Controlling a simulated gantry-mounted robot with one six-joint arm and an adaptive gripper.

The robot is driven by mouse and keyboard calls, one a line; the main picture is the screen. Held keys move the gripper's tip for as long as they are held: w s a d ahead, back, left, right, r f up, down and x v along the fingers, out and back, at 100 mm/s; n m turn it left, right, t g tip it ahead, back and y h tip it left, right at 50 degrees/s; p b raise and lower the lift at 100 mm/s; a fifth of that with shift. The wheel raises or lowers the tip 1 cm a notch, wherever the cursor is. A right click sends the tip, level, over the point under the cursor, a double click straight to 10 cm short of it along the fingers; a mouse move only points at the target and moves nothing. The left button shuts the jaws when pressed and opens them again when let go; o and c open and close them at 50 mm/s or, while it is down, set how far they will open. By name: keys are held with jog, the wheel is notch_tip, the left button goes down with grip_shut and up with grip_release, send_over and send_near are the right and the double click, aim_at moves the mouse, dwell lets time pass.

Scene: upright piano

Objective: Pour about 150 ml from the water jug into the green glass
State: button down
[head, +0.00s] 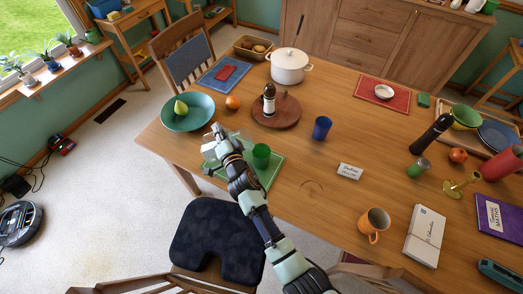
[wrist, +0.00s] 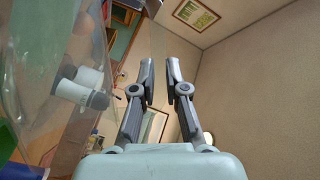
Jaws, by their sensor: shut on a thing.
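The water jug (head: 208,150) is clear and hard to make out at the near left edge of the table. My gripper (head: 216,137) is at the jug, and its arm hides part of it. In the wrist view the jug's clear wall (wrist: 45,100) fills the left side, close to my gripper (wrist: 161,75). The fingers are shut on the jug, with a narrow clear strip between them. The jug's water level and exact tilt cannot be told. The green glass (head: 261,156) stands upright on a green placemat (head: 270,176), just right of my gripper.
A teal bowl (head: 188,112) with a pear and an orange (head: 232,102) lie behind my gripper. A bottle (head: 269,100) stands on a round wooden board (head: 288,112). A blue glass (head: 321,128) and a name card (head: 350,171) are to the right. The table centre is clear.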

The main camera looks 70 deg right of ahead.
aim_at(229, 129)
jog(key=shift+s+d+r+m+t+h, duration=0.15)
jog(key=shift+s+d+r+m+t, duration=0.05)
jog(key=shift+s+r+m, duration=0.3)
jog(key=shift+s+d+r+m+t+h, duration=0.2)
jog(key=shift+s+r+m, duration=0.2)
jog(key=shift+r+m, duration=0.15)
dwell(1.5)
jog(key=shift+s+d+r+m, duration=0.3)
jog(key=shift+s+r+m, duration=0.05)
jog(key=shift+s, duration=0.3)
dwell(1.2)
jog(key=w+f+n, duration=0.1)
jog(key=w+a+f+n, duration=0.1)
jog(key=w, duration=0.1)
jog(key=w+a+f+n+g+y+b, duration=0.1)
jog(key=f, duration=0.1)
jog(key=shift+w+n, duration=0.15)
jog(key=shift+n, duration=0.25)
jog(key=shift+f, duration=0.25)
jog(key=shift+w+a+f+n+g, duration=0.1)
jog(key=shift+w+f+n+g, duration=0.35)
jog(key=shift+n, duration=0.35)
jog(key=shift+s, duration=0.1)
dwell(0.4)
